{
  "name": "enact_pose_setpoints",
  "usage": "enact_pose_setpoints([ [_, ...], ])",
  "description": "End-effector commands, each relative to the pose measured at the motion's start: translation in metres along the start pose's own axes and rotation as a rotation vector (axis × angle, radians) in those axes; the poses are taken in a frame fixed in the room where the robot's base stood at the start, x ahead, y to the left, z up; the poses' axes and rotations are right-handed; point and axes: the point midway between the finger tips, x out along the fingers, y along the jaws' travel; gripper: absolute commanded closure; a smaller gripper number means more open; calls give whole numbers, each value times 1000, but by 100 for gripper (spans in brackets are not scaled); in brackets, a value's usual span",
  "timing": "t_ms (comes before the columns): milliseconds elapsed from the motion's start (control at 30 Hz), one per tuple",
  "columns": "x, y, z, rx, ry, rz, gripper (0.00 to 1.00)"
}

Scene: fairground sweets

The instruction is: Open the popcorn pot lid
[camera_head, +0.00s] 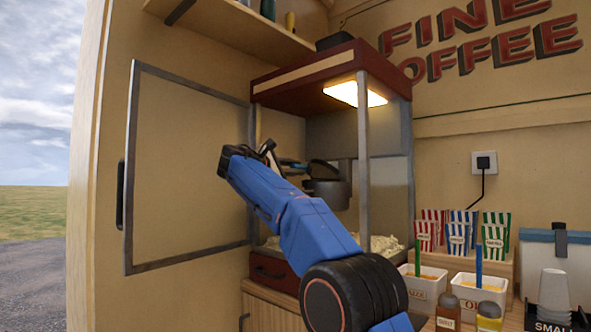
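The popcorn pot (338,193) is a grey metal pot hanging inside the popcorn machine, partly hidden behind my blue arm. A dark lid (323,169) shows at the pot's top left and looks tilted. How far it stands off the rim is hard to tell. My gripper (279,158) is inside the machine's open front, just left of the lid and pot. Its fingers are small and partly hidden by my arm, so I cannot see whether they touch the lid or how far apart they are.
The machine's framed glass door (188,170) stands open to the left. A grey post (363,155) rises right of the pot. Popcorn (383,245) lies on the machine floor.

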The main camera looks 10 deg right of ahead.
Motion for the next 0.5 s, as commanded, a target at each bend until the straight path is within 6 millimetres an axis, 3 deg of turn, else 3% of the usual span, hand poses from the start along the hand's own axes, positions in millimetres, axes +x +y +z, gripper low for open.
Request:
enact_pose_setpoints([
  [33, 0, -1, -2, -1, 1, -2, 69],
  [100, 0, -1, -2, -1, 1, -2, 60],
  [500, -8, 0, -1, 1, 2, 0, 60],
])
